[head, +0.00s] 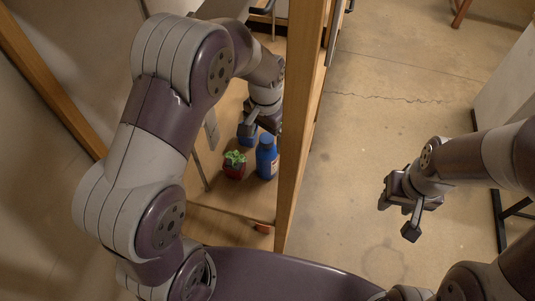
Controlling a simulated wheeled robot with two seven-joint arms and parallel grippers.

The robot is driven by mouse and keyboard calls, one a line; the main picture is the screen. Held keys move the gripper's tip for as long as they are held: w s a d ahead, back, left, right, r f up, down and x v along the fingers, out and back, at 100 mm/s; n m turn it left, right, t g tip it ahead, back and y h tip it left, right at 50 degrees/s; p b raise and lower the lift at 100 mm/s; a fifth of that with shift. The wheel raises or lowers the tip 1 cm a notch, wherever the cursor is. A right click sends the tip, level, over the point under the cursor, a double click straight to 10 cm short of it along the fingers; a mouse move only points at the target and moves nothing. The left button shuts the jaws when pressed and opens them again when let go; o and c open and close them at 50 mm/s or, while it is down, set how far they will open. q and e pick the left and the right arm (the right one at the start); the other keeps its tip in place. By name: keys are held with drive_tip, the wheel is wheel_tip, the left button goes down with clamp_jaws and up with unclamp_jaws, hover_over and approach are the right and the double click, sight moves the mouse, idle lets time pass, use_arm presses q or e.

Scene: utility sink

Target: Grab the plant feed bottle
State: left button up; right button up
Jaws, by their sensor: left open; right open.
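A blue bottle (267,161) with a label on its side stands upright on the wooden cabinet floor. It appears to be the plant feed bottle, but its label is too small to read. My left gripper (260,126) is open, pointing down just behind and above the bottle. I cannot tell whether a finger touches it; nothing shows between the fingers for certain. My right gripper (410,212) is open and empty, out over the bare floor at the right.
A small green plant in a dark red pot (234,170) stands just left of the bottle. A wooden upright (298,130) rises close on the bottle's right. The concrete floor (370,130) at right is clear.

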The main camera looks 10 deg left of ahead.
sight(266, 146)
use_arm(q)
drive_tip(key=f, duration=0.4)
drive_tip(key=f+p, duration=0.1)
drive_tip(key=f, duration=0.1)
drive_tip(key=shift+w+f, duration=0.1)
drive_tip(key=shift+w, duration=0.2)
clamp_jaws()
